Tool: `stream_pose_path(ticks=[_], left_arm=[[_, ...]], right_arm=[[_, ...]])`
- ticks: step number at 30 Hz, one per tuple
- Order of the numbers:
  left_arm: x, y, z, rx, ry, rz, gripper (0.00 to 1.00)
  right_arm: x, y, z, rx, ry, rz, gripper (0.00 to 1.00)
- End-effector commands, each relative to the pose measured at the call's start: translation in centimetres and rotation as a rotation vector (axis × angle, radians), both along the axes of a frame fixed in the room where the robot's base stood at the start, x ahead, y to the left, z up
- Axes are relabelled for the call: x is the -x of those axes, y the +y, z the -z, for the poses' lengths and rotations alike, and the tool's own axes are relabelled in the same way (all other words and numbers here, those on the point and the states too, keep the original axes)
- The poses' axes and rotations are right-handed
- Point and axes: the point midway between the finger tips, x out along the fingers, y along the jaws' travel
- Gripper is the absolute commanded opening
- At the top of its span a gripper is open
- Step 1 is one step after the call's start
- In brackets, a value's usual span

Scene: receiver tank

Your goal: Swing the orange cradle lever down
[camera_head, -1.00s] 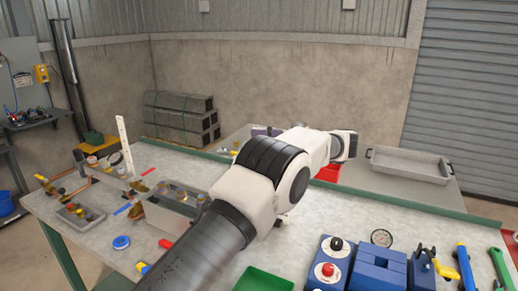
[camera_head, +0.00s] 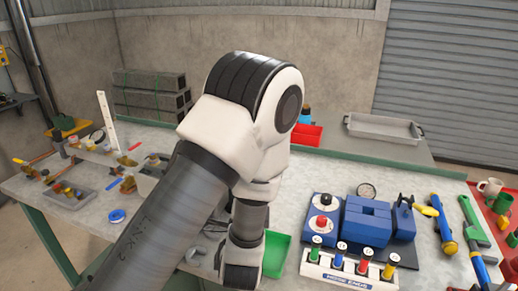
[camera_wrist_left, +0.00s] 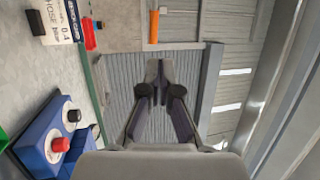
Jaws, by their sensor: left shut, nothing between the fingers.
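In the left wrist view an orange bar (camera_wrist_left: 153,26) stands out near the top, beyond my fingertips and apart from them; I cannot tell for sure that it is the cradle lever. No orange cradle lever can be made out in the head view, where my left arm covers the middle of the bench. My left gripper (camera_wrist_left: 158,66) is shut and empty, its fingers together in front of the corrugated wall. In the head view its fingers cannot be made out. My right gripper is in neither view.
A blue box with red and black knobs (camera_head: 322,214), blue blocks (camera_head: 366,221) and a white rack of coloured vials (camera_head: 348,268) stand right of my arm. A green tray (camera_head: 277,254) lies close beside it. A grey tray (camera_head: 383,129) stands at the back.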

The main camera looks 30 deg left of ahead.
Motion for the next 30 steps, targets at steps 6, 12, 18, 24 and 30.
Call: stream_pose_path(ticks=[6, 12, 18, 24, 30], left_arm=[[0.1, 0.0, 1.0, -0.001, 0.034, 0.017, 0.00], [-1.3, 0.8, 1.1, 0.001, 0.028, 0.016, 0.00], [-4.7, 2.7, -1.2, 0.002, 0.034, 0.017, 0.00], [-8.5, 4.7, -2.0, -0.002, 0.035, 0.017, 0.00], [-11.0, 5.9, -2.4, -0.003, 0.035, 0.019, 0.00]], right_arm=[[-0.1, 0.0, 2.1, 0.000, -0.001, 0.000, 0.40], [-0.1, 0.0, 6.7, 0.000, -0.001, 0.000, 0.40], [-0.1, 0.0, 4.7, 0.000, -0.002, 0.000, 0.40], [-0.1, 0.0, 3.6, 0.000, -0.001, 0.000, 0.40], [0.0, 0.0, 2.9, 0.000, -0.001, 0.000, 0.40]])
